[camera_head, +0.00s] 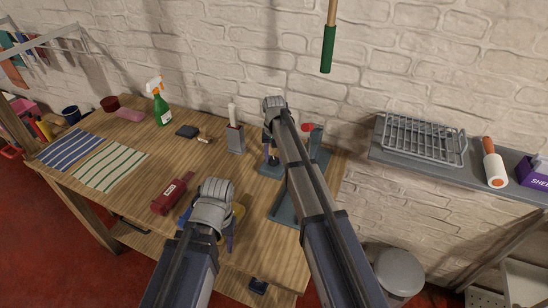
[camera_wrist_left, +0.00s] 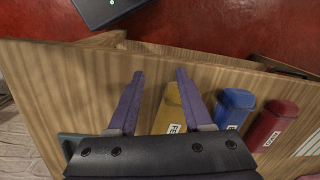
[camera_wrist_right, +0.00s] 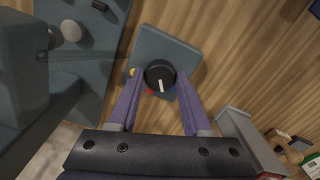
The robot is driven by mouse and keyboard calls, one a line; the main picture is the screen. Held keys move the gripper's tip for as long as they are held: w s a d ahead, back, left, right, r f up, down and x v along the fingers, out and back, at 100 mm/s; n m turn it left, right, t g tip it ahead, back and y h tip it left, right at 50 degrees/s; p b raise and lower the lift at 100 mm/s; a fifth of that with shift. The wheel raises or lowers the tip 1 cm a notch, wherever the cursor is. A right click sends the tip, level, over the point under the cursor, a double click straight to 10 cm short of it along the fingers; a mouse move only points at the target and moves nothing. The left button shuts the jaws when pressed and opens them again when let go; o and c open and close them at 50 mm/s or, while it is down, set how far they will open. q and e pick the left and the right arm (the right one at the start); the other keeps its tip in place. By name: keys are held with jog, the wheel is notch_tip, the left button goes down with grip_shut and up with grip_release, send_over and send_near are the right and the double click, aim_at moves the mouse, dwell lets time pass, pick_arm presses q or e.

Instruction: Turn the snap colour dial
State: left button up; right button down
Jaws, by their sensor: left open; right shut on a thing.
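The snap colour dial is a round black knob (camera_wrist_right: 159,73) with a white pointer line, on a blue-grey plate (camera_wrist_right: 179,50). Yellow, red and blue marks show around the knob. The pointer aims towards the bottom of the right wrist view, between the red and blue marks. My right gripper (camera_wrist_right: 160,76) is shut on the knob, one finger on each side. In the head view the plate (camera_head: 268,169) shows partly, and my right arm hides the knob. My left gripper (camera_wrist_left: 159,74) is open and empty above the table's front part, near a yellow container (camera_wrist_left: 171,108).
Blue (camera_wrist_left: 233,108) and red (camera_wrist_left: 273,126) containers lie beside the yellow one. A larger blue-grey fixture (camera_wrist_right: 85,60) stands close beside the dial plate. A grey holder (camera_head: 235,139) and a green spray bottle (camera_head: 161,108) stand farther left.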

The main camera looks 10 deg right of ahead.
aim_at(274, 160)
jog(key=n, duration=0.4)
jog(key=shift+n, duration=0.3)
dwell(0.4)
jog(key=shift+c, duration=1.7)
grip_release()
pick_arm(q)
jog(key=shift+r, duration=0.15)
pick_arm(e)
jog(key=shift+r, duration=0.15)
notch_tip(274, 160, up, 8)
jog(key=p, duration=0.8)
pick_arm(q)
notch_tip(274, 160, up, 8)
jog(key=shift+f, duration=0.25)
pick_arm(e)
jog(key=shift+f, duration=0.2)
